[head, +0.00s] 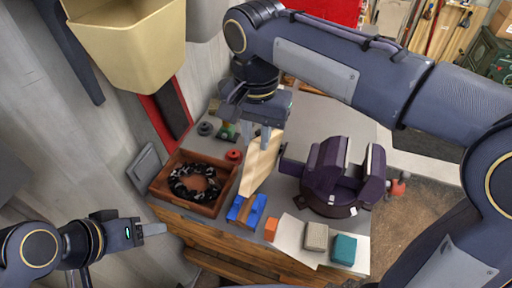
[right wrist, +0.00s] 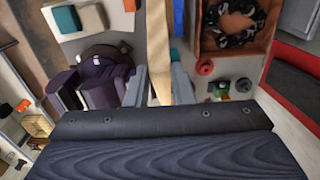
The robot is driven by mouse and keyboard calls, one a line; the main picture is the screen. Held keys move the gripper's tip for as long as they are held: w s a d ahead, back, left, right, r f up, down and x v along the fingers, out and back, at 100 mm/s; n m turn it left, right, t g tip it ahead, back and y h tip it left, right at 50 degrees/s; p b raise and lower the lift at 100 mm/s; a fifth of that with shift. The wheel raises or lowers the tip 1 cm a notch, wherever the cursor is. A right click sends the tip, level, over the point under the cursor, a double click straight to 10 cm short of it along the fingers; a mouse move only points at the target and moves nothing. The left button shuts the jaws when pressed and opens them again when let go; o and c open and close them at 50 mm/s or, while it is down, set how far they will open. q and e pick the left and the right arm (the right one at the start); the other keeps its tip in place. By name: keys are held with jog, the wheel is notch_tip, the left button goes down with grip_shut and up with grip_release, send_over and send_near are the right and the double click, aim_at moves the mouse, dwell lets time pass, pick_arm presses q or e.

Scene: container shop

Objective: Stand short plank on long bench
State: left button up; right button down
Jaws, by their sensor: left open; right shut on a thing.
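The short plank (head: 262,165) is pale wood and looks roughly upright over the long bench (head: 215,243), which has a grey top and wooden front. My right gripper (head: 266,128) is above the bench and shut on the plank's upper part. In the right wrist view the plank (right wrist: 159,50) runs between the fingers. Its lower end is close to a blue object (head: 246,210); I cannot tell whether it touches the bench top. My left gripper (head: 154,229) is open and empty, left of the bench and away from the plank.
A dark purple vise (head: 336,178) stands right of the plank. A wooden tray (head: 162,183) with a black chain-like coil lies left. Orange (head: 270,229), beige (head: 316,237) and teal (head: 343,250) blocks are at the front edge. A tan bin (head: 130,45) hangs upper left.

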aim_at(257, 141)
jog(key=shift+f, duration=2.2)
